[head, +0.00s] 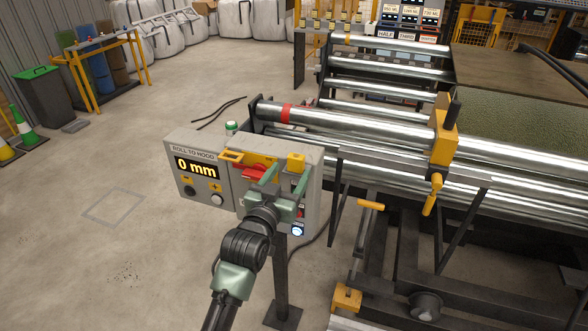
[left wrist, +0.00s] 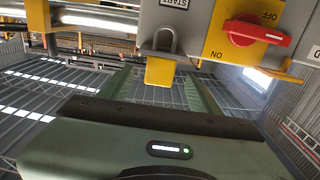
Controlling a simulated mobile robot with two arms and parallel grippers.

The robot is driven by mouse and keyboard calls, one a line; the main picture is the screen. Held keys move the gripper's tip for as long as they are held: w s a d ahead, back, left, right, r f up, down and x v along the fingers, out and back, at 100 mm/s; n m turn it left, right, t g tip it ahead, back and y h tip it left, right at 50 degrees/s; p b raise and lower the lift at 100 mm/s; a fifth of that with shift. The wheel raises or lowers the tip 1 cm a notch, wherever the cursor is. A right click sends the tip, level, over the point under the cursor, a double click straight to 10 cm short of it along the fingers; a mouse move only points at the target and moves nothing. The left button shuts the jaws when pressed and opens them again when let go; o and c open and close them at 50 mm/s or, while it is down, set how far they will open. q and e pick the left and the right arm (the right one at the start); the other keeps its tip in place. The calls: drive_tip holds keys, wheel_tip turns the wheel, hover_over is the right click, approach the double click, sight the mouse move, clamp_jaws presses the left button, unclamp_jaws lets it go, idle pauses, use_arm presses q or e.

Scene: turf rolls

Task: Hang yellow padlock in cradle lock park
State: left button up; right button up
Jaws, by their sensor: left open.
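The yellow padlock (head: 296,161) is at the upper right of the grey control box, with its body near the box's top edge. In the left wrist view its yellow body (left wrist: 159,72) and grey shackle show against the panel; that view is upside down. My left gripper (head: 284,179) is in front of the box, open, with its fingers pointing at the padlock. In the left wrist view the padlock body lies in the gap between the two green fingers; I cannot tell whether they touch it. I cannot make out a marked cradle lock park. My right gripper is out of view.
The control box (head: 180,150) stands on a post. A red rotary switch (left wrist: 258,32) on a yellow plate is beside the padlock. Steel rollers (head: 370,130) and a dark frame lie close on the right.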

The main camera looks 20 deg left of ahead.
use_arm(q)
drive_tip(key=shift+s, duration=1.25)
